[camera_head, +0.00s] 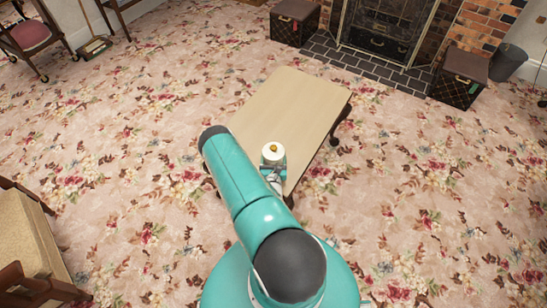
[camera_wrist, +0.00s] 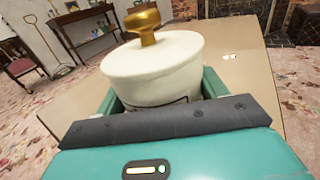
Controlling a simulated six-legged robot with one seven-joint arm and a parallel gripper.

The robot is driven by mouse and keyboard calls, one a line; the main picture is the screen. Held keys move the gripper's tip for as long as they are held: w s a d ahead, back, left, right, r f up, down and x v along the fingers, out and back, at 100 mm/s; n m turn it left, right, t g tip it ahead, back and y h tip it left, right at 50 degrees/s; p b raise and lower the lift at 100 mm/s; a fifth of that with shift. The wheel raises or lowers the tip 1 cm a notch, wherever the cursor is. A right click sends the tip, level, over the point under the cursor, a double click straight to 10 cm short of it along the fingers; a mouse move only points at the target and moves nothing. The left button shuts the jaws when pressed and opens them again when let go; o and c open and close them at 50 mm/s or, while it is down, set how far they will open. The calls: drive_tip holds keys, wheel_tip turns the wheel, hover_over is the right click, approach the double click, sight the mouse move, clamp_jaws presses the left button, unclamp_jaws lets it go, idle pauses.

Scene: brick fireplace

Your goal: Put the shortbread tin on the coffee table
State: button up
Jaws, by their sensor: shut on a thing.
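The shortbread tin is a round cream tin with a gold knob on its lid. In the head view the tin (camera_head: 272,155) shows over the near part of the coffee table (camera_head: 295,103), which has a pale wooden top and dark curved legs. In the wrist view the tin (camera_wrist: 150,72) is upright between the teal fingers of my gripper (camera_wrist: 155,100). My gripper (camera_head: 274,168) is shut on the tin. The coffee table (camera_wrist: 240,75) shows behind and beside it. The tin's base is hidden, so I cannot tell whether it touches the tabletop.
The tabletop beyond the tin is bare in the head view. A dark box (camera_head: 295,22) and another box (camera_head: 459,78) flank the fireplace (camera_head: 385,25). A wooden chair (camera_head: 28,240) stands at the lower left. Floral carpet (camera_head: 150,100) around the table is clear.

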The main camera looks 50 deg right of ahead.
drive_tip(key=shift+f, duration=0.15)
drive_tip(key=o, duration=1)
